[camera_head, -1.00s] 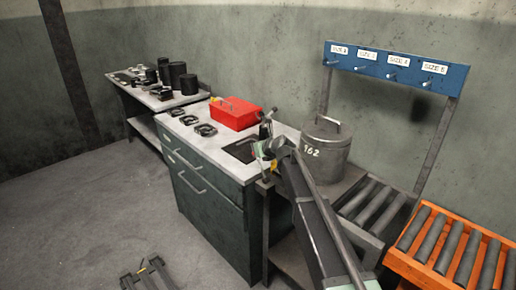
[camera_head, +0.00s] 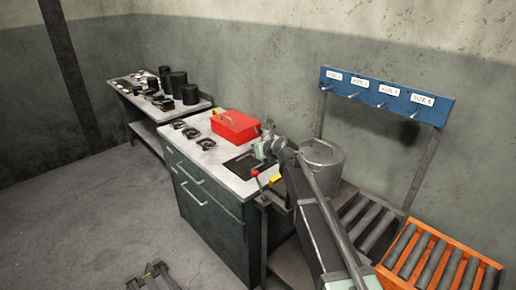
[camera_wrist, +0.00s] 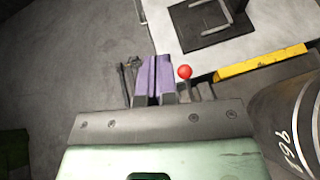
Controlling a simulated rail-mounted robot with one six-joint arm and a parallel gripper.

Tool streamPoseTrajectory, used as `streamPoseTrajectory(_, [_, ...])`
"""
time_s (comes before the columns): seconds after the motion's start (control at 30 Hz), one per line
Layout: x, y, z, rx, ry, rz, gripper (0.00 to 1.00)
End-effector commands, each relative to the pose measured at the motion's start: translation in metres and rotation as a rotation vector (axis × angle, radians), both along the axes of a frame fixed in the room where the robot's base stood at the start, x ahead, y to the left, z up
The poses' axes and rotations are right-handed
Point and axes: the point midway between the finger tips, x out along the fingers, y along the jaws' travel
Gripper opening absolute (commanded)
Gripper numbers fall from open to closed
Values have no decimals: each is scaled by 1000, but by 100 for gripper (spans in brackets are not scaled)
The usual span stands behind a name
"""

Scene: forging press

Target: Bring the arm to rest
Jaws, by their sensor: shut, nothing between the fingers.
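My arm reaches up from the lower right in the head view, its wrist bent over the right end of the grey-topped workbench (camera_head: 233,178). My gripper's two purple fingers (camera_wrist: 154,78) are together and empty in the wrist view; in the head view I cannot make them out. In the wrist view they point past the bench edge, over the floor, apart from any object. A red ball knob (camera_wrist: 184,72) is close to the right of the fingertips. It also shows in the head view (camera_head: 254,173).
A grey lidded canister (camera_head: 325,160) stands right of my wrist, near in the wrist view (camera_wrist: 290,115). A yellow bar (camera_wrist: 262,62) lies along the bench edge. A red box (camera_head: 235,126), blue peg rack (camera_head: 388,92) and orange roller stand (camera_head: 450,243) are around.

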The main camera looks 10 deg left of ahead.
Motion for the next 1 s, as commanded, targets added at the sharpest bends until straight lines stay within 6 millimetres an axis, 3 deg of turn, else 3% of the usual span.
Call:
streamPoseTrajectory(0.17, [0,0,-1,-9,-9,6,0])
streamPoseTrajectory(0.3, [-7,2,-8,-189,-127,154,0])
streamPoseTrajectory(0.37, [-24,-1,-18,-369,-223,311,0])
streamPoseTrajectory(0.43, [-61,-14,-34,-623,-357,567,0])
streamPoseTrajectory(0.53, [-126,-61,-59,-970,-539,994,0])
streamPoseTrajectory(0.6, [-177,-108,-75,-1159,-638,1323,0])
streamPoseTrajectory(0.7, [-249,-177,-89,-1292,-719,1754,0])
streamPoseTrajectory(0.8, [-315,-239,-96,-1299,-722,2073,0])
streamPoseTrajectory(0.9, [-363,-283,-97,-1278,-644,2189,0])
streamPoseTrajectory(1.0, [-384,-308,-97,-1288,-579,2158,0])
